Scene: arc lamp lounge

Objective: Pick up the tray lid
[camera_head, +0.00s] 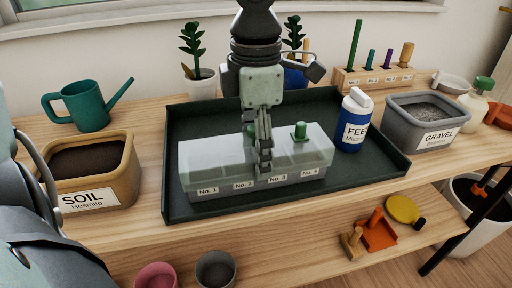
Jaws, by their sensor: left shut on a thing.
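The tray lid (210,154) is a pale, translucent cover on the grey seed tray (216,193), whose front has labels No. 1 to No. 4. A green knob-like piece (300,131) stands up at the lid's right half, and more green shows partly behind my gripper. My left gripper (264,165) comes down from above at the lid's middle, shut on the lid. Its fingers hide the exact place of the grip. I cannot tell whether the lid is clear of the seed tray. My right gripper is not in view.
A dark green tray (182,205) surrounds the seed tray. A blue feed bottle (353,130) stands close on the right. The soil bin (120,178) and watering can (85,105) are left, the gravel bin (398,121) right. Potted plants (202,87) and a wooden rack (365,78) stand behind.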

